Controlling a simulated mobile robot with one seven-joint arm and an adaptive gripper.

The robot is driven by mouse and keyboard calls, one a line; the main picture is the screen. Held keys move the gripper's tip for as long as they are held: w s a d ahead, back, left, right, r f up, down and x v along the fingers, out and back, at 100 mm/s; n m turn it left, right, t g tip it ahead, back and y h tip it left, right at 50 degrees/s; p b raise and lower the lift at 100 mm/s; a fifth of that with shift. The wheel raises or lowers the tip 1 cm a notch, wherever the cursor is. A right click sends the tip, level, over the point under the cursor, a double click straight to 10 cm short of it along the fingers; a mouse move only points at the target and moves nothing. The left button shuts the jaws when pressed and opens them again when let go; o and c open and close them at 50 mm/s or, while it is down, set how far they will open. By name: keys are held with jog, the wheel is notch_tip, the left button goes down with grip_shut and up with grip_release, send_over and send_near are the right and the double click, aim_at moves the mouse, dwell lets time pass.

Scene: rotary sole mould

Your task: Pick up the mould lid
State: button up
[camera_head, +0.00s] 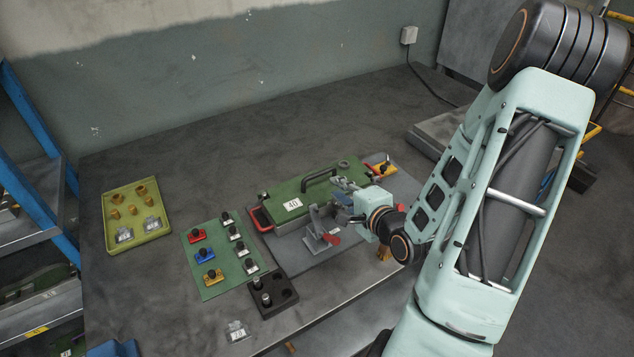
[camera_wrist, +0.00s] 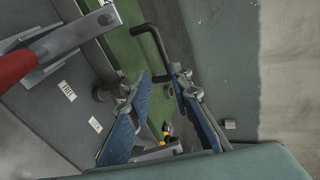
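The mould lid (camera_head: 285,192) is a green plate with a label "40" and a raised black bar handle (camera_head: 318,176). It sits on the mould, in the middle of the table. In the wrist view the lid (camera_wrist: 128,48) is a green strip and its bent handle (camera_wrist: 151,40) rises at the top centre. My gripper (camera_head: 343,186) is at the right part of the lid, close to the handle. In the wrist view my gripper (camera_wrist: 158,82) has its two blue-padded fingers apart, with nothing held. The handle's near end shows between the fingertips; I cannot tell the depth gap.
A toggle clamp with a red grip (camera_head: 326,238) stands at the mould's front; its red lever (camera_wrist: 18,66) shows large in the wrist view. A green board (camera_head: 219,258) with knobs, a black block (camera_head: 273,299) and a yellow-green tray (camera_head: 135,216) lie left. The table behind the mould is clear.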

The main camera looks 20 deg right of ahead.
aim_at(320, 173)
jog(key=b+x, duration=0.2)
jog(key=x, duration=0.1)
jog(key=b+x, duration=0.2)
jog(key=x, duration=0.2)
jog(key=r+b+x, duration=0.1)
jog(key=b+x, duration=0.1)
jog(key=x, duration=0.2)
jog(key=shift+w+a, duration=0.15)
jog(key=shift+a, duration=0.15)
jog(key=shift+m, duration=0.3)
grip_shut()
jog(key=shift+r, duration=0.15)
